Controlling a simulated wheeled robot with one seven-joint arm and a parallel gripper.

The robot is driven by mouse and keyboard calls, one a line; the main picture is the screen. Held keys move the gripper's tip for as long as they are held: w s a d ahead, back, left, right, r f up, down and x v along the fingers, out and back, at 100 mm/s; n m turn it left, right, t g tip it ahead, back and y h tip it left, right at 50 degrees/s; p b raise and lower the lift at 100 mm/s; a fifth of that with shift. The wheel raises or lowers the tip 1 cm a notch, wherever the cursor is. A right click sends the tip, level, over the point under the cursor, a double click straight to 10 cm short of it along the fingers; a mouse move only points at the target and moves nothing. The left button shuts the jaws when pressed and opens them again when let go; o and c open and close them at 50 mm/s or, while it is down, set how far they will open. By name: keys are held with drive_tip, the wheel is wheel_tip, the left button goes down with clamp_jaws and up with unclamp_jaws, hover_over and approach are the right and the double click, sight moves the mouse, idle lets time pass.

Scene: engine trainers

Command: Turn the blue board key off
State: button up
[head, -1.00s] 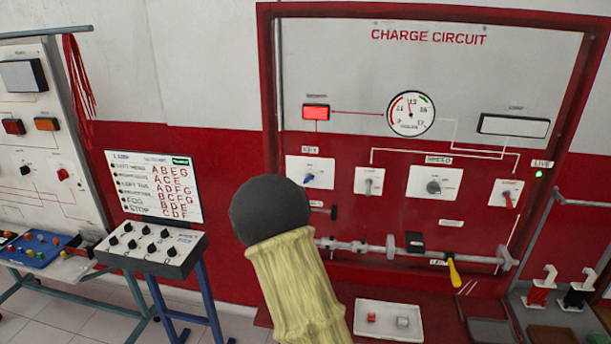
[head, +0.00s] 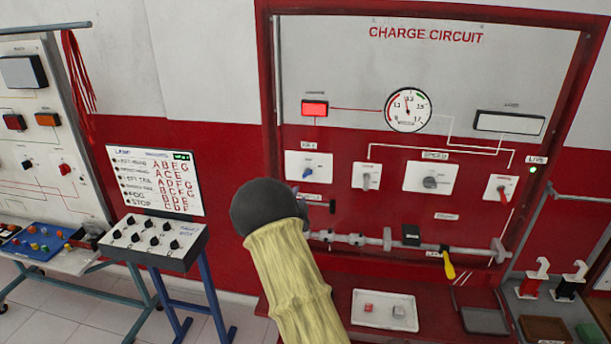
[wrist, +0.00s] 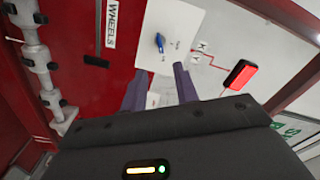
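The blue board key (head: 307,172) sits on a white plate at the left of the red and grey charge circuit board (head: 340,60). It also shows in the wrist view (wrist: 160,42), standing out from its white plate, with small marks beside it that I cannot read. My gripper (wrist: 159,84) is open and empty. Its two purple-grey fingers point toward the plate, with the key beyond and between them, apart from both. In the head view my dark, round arm joint and yellow sleeve stand below the key and hide the fingers.
The red lamp (head: 315,108) and the green live light (head: 533,170) glow. Grey knobs and a red key (head: 503,193) lie right of the blue key. A grey shaft (head: 370,240) with a yellow handle (head: 448,266) runs below. A switch box (head: 152,240) stands left.

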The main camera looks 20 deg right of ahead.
sight(308, 173)
drive_tip(key=p+x, duration=0.5)
drive_tip(key=x, duration=0.7)
clamp_jaws()
